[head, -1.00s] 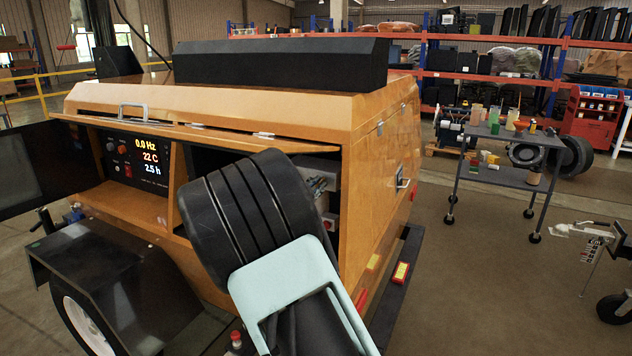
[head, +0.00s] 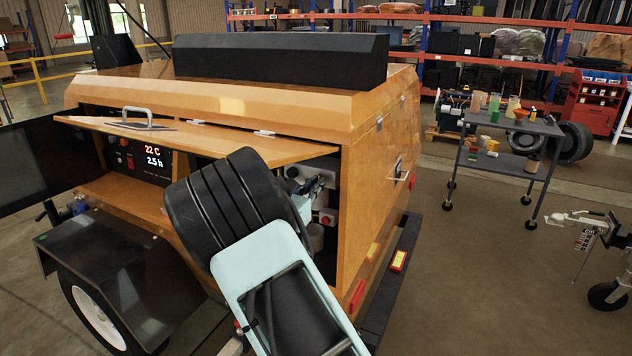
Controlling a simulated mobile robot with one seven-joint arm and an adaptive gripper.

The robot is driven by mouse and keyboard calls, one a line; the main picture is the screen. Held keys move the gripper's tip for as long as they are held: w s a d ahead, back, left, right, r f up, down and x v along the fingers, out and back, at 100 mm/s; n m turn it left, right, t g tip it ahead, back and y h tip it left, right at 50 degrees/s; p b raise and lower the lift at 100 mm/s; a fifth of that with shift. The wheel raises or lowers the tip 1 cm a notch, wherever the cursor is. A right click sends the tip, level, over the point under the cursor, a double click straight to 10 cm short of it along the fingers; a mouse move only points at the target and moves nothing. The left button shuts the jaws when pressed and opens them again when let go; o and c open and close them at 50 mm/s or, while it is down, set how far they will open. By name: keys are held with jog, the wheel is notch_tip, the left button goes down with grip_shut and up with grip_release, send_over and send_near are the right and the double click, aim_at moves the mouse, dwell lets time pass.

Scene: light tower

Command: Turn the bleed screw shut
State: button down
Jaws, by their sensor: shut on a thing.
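My gripper (head: 318,185) is inside the open side bay of the orange light tower cabinet (head: 372,190), just below the raised hatch. Only a small dark part of it shows past my own large arm links, which cover much of the bay. It is shut on a small part that fits the bleed screw. The screw itself is hidden or too small to make out, so how far it is turned cannot be told.
The raised hatch (head: 230,138) hangs close above my arm. A lit control panel (head: 146,160) is to the left. A black fender (head: 110,270) stands at front left. A grey cart (head: 513,130) with bottles is at right; floor between is clear.

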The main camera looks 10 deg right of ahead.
dwell(0.4)
jog(key=c, duration=2.1)
grip_release()
jog(key=shift+s, duration=0.1)
jog(key=v, duration=1.2)
